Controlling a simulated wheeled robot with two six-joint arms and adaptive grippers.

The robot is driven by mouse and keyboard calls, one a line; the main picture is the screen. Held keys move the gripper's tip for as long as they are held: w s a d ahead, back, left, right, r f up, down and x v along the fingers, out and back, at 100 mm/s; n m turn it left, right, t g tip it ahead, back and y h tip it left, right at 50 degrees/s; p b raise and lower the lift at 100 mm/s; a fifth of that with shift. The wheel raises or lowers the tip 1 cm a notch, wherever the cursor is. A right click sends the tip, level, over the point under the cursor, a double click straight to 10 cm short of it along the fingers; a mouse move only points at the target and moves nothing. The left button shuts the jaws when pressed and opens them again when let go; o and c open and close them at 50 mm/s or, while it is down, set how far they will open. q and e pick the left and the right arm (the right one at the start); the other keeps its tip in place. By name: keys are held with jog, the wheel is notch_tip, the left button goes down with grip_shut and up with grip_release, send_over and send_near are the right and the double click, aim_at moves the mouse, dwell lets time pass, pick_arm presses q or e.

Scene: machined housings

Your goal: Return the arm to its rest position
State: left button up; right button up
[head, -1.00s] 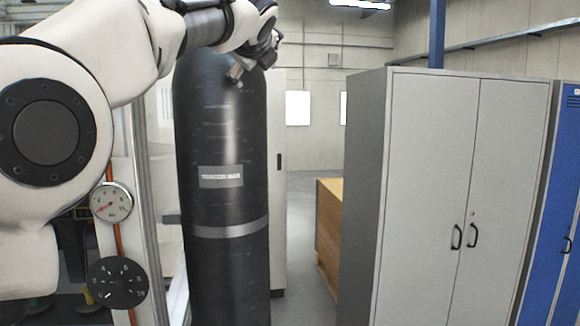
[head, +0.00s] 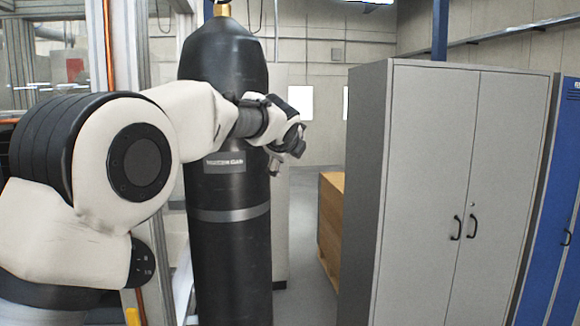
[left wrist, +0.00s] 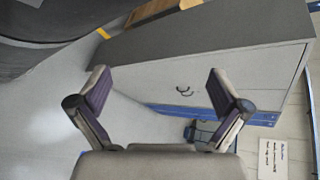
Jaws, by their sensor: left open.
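My left arm comes in from the left in the head view, bent at the elbow, with the wrist stretched out to the right. My left gripper (head: 282,158) is in front of the tall black gas cylinder's right edge, around mid-height in the picture, and looks small and partly dark there. In the left wrist view the left gripper (left wrist: 158,82) has its two fingers spread wide apart with nothing between them. My right gripper is in neither view.
The black cylinder (head: 228,265) stands upright behind my left forearm. A grey two-door cabinet (head: 425,150) is to the right, also in the left wrist view (left wrist: 235,65), with a blue locker (head: 567,170) beside it. A wooden box (head: 331,215) sits in the gap, where floor shows.

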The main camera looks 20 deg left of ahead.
pick_arm(q)
jog(key=shift+w+d+f, duration=0.1)
jog(key=shift+d+f, duration=0.1)
jog(key=shift+f, duration=1.05)
